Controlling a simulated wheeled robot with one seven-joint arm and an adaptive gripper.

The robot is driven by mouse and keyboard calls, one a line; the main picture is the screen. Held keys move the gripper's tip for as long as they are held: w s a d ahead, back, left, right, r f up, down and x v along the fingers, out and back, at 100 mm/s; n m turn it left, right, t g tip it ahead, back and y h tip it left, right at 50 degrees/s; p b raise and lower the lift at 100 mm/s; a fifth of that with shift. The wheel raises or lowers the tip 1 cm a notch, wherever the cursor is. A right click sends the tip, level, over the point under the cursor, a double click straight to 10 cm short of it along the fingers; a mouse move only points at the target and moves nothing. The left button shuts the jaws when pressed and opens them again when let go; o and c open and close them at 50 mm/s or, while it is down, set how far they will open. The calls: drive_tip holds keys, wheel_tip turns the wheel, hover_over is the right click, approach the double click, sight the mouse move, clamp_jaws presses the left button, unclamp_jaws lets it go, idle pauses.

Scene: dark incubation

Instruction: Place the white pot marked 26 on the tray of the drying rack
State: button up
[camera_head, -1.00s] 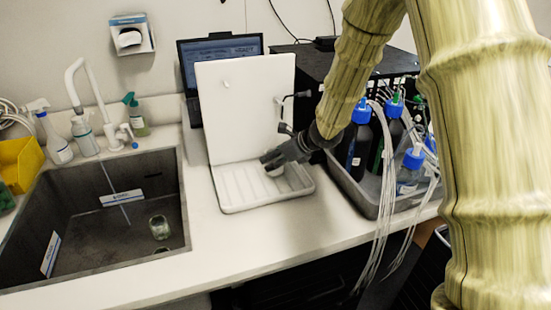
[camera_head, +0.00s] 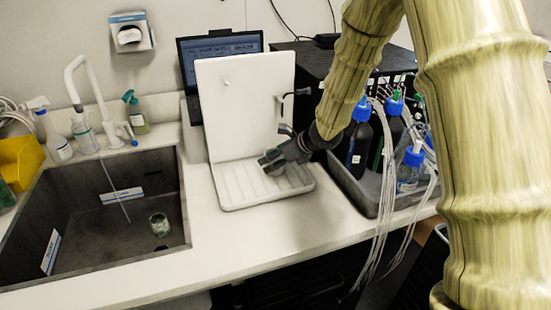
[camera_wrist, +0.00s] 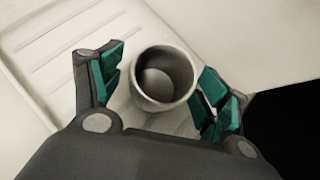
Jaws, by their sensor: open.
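The white pot (camera_wrist: 163,78) stands upright on the ribbed tray (camera_wrist: 62,45) of the drying rack, its open mouth facing the wrist camera. No number can be read on it. My gripper (camera_wrist: 158,88) is open, with its teal-padded fingers on either side of the pot and a gap showing at the left. In the head view my gripper (camera_head: 268,165) is low over the white tray (camera_head: 240,203), and the pot is mostly hidden by the fingers. The rack's upright white board (camera_head: 240,110) stands behind the tray.
A dark sink (camera_head: 90,255) with a glass jar (camera_head: 159,224) in it lies to the left. A grey bin (camera_head: 375,203) of blue-capped bottles (camera_head: 359,145) and hanging tubes stands close on the right. The counter's front edge is near the tray.

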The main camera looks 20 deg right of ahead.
drive_tip(key=shift+r, duration=0.15)
drive_tip(key=b+v, duration=0.1)
drive_tip(key=v, duration=1.1)
drive_tip(key=shift+w, duration=0.1)
idle(1.1)
